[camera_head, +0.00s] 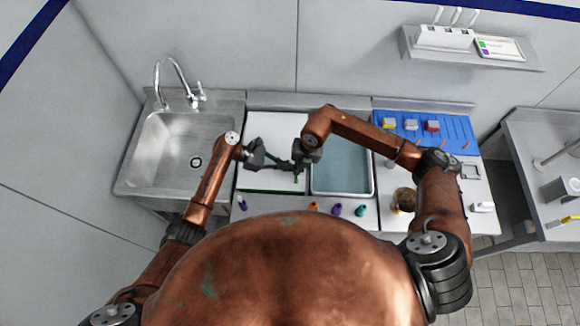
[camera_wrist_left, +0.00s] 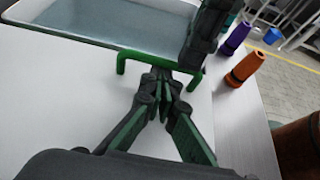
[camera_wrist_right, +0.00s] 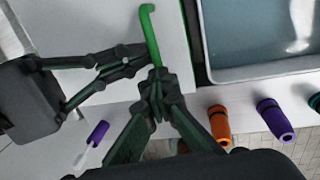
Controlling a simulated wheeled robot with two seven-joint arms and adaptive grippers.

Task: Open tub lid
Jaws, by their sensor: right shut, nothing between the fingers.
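The white lid (camera_head: 262,140) with a green handle (camera_wrist_left: 165,63) lies to the left of the tub (camera_head: 342,193). The tub shows its light rim and bluish inside, uncovered. My left gripper (camera_wrist_left: 163,76) reaches in from the left with its fingertips close together at the middle of the handle; whether they hold the bar is not clear. My right gripper (camera_wrist_right: 158,78) is shut and empty, its tips at the handle close beside the left fingertips. In the head view, the two grippers meet over the lid's right edge and hide most of the handle.
A steel sink (camera_head: 165,150) is on the left. A blue mat (camera_head: 455,130) with small blocks lies at the back right. A brown jar (camera_head: 403,200) stands beside my right arm.

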